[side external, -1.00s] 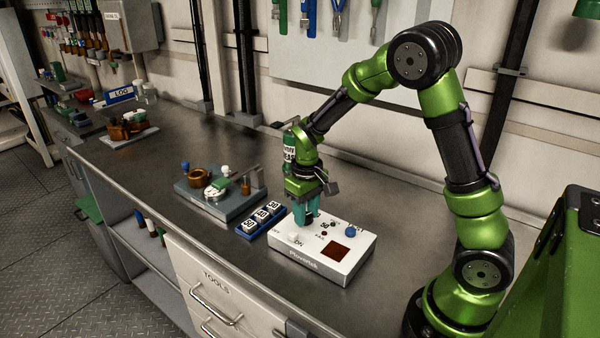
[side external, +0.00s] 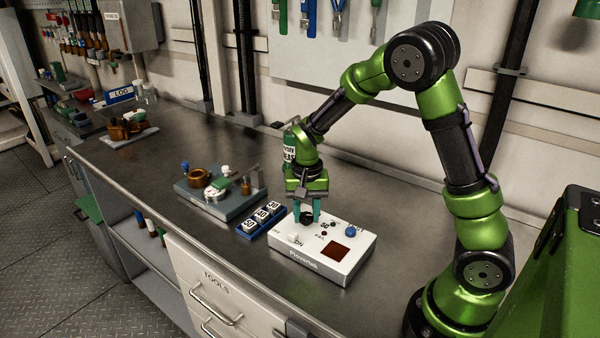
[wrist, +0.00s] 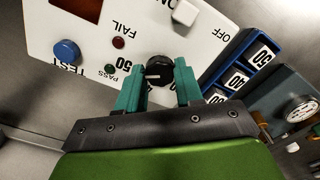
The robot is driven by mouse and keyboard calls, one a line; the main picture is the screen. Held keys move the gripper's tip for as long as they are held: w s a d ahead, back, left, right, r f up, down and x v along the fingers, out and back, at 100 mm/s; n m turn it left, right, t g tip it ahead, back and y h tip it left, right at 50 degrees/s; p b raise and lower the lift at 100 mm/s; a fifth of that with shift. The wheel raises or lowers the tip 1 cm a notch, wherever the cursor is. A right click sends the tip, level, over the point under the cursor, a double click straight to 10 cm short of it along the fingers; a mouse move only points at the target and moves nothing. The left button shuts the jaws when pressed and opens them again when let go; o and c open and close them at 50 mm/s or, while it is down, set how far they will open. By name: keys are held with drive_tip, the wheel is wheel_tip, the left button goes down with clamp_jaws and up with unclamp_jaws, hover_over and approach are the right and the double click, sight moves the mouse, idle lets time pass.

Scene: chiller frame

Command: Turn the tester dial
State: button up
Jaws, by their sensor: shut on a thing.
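The tester (side external: 316,262) is a white box lying on the bench, with a black dial (side external: 307,217) on its top face. In the wrist view the dial (wrist: 159,72) has a pale pointer line and sits between the two teal fingers. My gripper (side external: 306,214) is above the tester, shut on the dial; it also shows in the wrist view (wrist: 158,86).
The tester also has a blue TEST button (side external: 350,229), a white ON/OFF switch (side external: 294,238) and a dark red window (side external: 335,252). A blue tray (side external: 244,236) of numbered blocks stands close to its left. A grey fixture (side external: 232,211) stands behind the tray. The bench front edge is near.

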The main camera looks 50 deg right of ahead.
sight(306, 214)
drive_tip(key=shift+r+m, duration=0.1)
drive_tip(key=shift+m, duration=0.2)
drive_tip(key=o, duration=1)
drive_tip(key=shift+o, duration=0.2)
wheel_tip(306, 214, up, 17)
